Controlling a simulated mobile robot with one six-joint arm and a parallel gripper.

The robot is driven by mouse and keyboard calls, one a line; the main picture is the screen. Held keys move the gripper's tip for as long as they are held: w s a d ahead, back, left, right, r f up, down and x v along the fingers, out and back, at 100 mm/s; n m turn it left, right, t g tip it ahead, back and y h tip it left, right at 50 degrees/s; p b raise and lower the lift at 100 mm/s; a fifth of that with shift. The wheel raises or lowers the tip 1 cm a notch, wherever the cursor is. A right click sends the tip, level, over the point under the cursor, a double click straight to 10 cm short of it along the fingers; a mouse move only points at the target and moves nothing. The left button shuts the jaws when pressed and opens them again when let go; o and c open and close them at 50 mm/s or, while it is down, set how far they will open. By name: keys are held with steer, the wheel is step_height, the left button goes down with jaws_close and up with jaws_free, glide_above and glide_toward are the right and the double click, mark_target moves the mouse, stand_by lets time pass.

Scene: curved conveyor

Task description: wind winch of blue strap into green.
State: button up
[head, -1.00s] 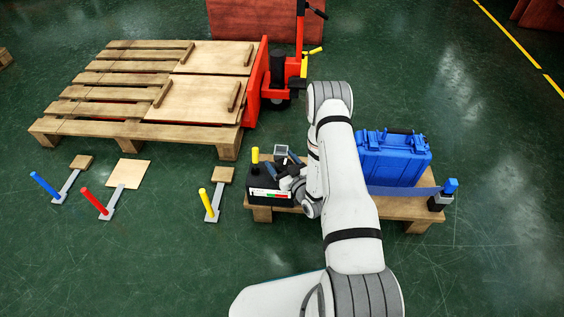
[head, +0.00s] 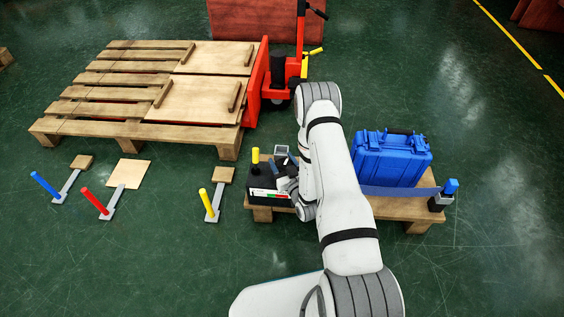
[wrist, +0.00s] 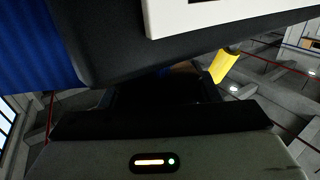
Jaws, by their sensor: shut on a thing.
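The winch (head: 262,182) is a black box at the left end of the low pallet, with a yellow handle (head: 255,156) standing up at its left. Its front bears a white panel with a red and green scale (head: 270,194); I cannot read its setting. The blue strap (head: 400,191) runs right to a post with a blue cap (head: 450,186), passing in front of a blue case (head: 391,158). My gripper (head: 276,168) is at the winch, shut by the handle's lower part; the contact is hidden. In the wrist view the yellow handle (wrist: 224,66) shows beyond the dark fingers.
The low pallet (head: 405,208) carries the winch and case. Blue, red and yellow levers (head: 208,205) stand on the floor at left. A large pallet (head: 120,82) and a red pallet jack (head: 285,70) are behind. The floor at right is clear.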

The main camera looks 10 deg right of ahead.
steer(key=m+h, duration=0.2)
steer(key=h, duration=0.1)
steer(key=m+h, duration=0.2)
steer(key=h, duration=0.1)
steer(key=m+h+b, duration=0.1)
steer(key=m+h, duration=0.1)
steer(key=h, duration=0.1)
steer(key=shift+d+f+g, duration=0.1)
steer(key=shift+d+g, duration=0.2)
steer(key=shift+s+d+m+g+h+b, duration=0.1)
steer(key=shift+m+g+h+b, duration=0.15)
steer(key=shift+m+g+h, duration=0.55)
steer(key=shift+d+m+g+h+b, duration=0.2)
steer(key=shift+m+h, duration=0.35)
steer(key=shift+h, duration=0.6)
steer(key=shift+s+d+m+g+h+b, duration=0.1)
steer(key=shift+m+g+h+b, duration=0.15)
steer(key=shift+m+g+h, duration=0.55)
steer(key=shift+h, duration=0.35)
steer(key=o, duration=1)
steer(key=p+v, duration=0.2)
steer(key=v, duration=0.4)
steer(key=shift+s+a, duration=0.2)
steer(key=shift+s, duration=0.1)
steer(key=shift+s+a, duration=0.3)
steer(key=shift+s, duration=0.1)
